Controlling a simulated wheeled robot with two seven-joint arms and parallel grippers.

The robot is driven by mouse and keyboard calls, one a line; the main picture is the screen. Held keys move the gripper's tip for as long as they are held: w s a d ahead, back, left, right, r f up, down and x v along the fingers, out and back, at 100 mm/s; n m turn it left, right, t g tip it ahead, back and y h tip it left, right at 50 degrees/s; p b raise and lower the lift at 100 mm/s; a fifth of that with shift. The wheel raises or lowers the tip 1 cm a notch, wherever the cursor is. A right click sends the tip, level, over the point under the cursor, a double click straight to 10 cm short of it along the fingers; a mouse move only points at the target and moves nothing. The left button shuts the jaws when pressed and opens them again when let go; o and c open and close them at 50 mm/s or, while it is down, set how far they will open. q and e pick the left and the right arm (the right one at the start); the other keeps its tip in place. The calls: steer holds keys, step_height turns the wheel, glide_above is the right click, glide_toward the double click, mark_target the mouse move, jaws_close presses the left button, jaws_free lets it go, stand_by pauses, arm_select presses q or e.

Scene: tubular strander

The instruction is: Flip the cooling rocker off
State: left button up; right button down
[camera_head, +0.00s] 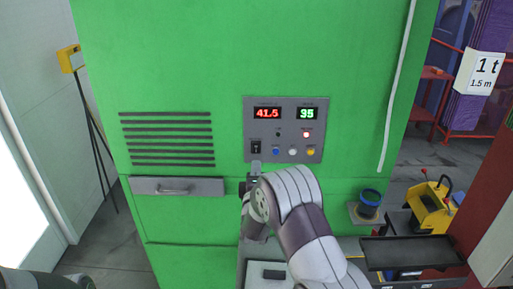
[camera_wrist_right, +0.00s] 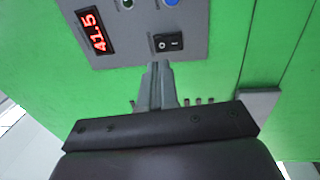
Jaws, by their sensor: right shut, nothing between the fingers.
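The cooling rocker (camera_head: 256,147) is a small black switch at the lower left of a grey control panel (camera_head: 312,128) on the green cabinet. My right gripper (camera_head: 256,168) is shut and empty, just below the rocker. In the right wrist view its closed fingertips (camera_wrist_right: 157,66) point at the rocker from close by; I cannot tell whether they touch it. My left gripper is not in view; only a dark part of my arm shows at the lower left.
A drawer with a handle (camera_head: 176,187) is at left. A blue cup (camera_head: 369,203) and a dark tray (camera_head: 410,252) stand at lower right.

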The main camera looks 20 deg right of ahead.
mark_target(257, 146)
steer(key=p+x, duration=0.3)
steer(key=x, duration=0.3)
steer(key=shift+w+d, duration=0.25)
steer(key=shift+w, duration=0.35)
steer(key=shift+w+d, duration=0.1)
